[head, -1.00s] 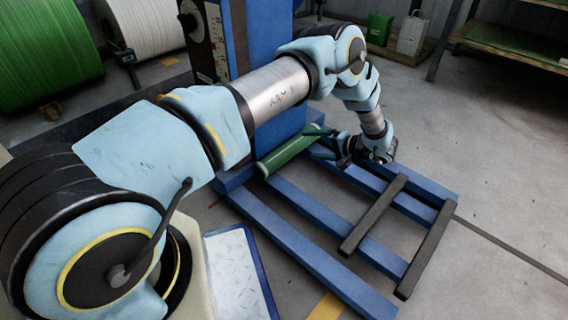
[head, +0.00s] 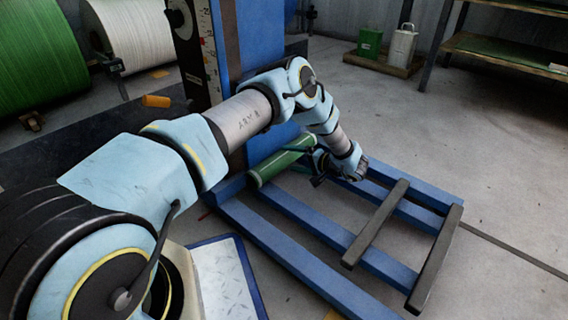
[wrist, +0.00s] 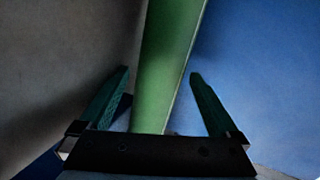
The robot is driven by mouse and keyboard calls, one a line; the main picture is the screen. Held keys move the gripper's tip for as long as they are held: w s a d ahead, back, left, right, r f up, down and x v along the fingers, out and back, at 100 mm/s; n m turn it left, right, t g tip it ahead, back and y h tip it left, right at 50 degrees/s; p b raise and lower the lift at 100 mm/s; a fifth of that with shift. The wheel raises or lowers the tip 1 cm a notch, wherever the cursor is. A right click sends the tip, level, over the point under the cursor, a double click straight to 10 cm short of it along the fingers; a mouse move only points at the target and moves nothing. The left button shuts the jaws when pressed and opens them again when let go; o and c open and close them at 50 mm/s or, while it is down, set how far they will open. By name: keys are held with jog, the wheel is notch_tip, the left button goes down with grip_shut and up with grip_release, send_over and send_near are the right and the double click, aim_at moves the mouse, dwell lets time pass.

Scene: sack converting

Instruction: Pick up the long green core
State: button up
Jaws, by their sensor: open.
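The long green core (head: 277,161) lies slanted at the foot of the blue column, at the back end of the blue floor frame. In the wrist view the core (wrist: 168,65) runs up between and beyond my two fingers. My gripper (wrist: 160,75) is open, with one finger on each side of the core and a gap showing on both sides. In the head view my gripper (head: 314,158) is at the core's right side, partly hidden by my wrist. I cannot tell how far the fingertips reach down around the core.
The blue frame (head: 290,241) has two dark crossbars (head: 376,222) at its right. A blue column (head: 257,50) stands behind the core. A tread-plate panel (head: 226,280) lies in front. Large green (head: 38,55) and white (head: 130,35) rolls stand at the back left.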

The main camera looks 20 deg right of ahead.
jog(key=shift+w+a+f, duration=0.15)
jog(key=shift+w+a, duration=0.2)
jog(key=shift+w, duration=0.25)
jog(key=shift+c, duration=0.3)
grip_shut()
